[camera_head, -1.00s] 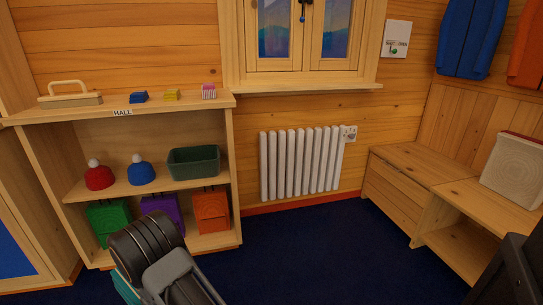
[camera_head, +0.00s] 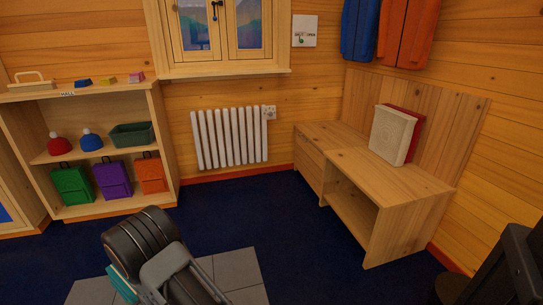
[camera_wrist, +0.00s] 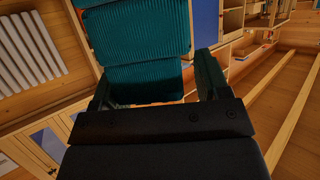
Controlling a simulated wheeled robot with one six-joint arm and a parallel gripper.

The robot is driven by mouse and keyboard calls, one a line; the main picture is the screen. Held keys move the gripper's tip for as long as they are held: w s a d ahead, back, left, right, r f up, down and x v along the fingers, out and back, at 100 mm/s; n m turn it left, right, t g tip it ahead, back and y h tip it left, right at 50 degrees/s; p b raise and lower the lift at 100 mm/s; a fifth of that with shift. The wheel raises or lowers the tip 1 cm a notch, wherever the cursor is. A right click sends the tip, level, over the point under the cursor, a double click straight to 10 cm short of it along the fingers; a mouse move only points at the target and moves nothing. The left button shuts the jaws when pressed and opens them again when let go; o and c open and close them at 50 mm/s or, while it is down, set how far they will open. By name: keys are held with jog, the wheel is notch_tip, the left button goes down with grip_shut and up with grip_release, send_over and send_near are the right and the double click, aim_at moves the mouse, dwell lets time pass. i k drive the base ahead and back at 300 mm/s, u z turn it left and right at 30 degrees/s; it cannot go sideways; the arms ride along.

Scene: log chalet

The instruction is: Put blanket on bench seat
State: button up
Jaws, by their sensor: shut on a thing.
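A teal ribbed, folded blanket (camera_wrist: 140,35) is held between the fingers of my gripper (camera_wrist: 156,80) in the wrist view. The gripper is shut on it. In the head view only a teal sliver of the blanket (camera_head: 121,284) shows beside my dark arm at the bottom left; the rest is hidden behind the arm. The wooden bench seat (camera_head: 350,160) stands at the right against the wall, apart from the gripper. A cream item (camera_head: 391,137) and a red one (camera_head: 416,123) stand upright against its backrest.
A shelf unit (camera_head: 164,150) with hats, a green bin (camera_head: 132,135) and bags stands at the left. A white radiator (camera_head: 229,137) is on the back wall. Blue and orange coats (camera_head: 407,30) hang above the bench. The blue floor (camera_head: 300,230) before the bench is clear.

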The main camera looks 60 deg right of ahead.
aim_at(374, 175)
jog(key=k, duration=0.1)
jog(key=z, duration=2)
jog(key=i, duration=0.3)
jog(key=u, duration=0.1)
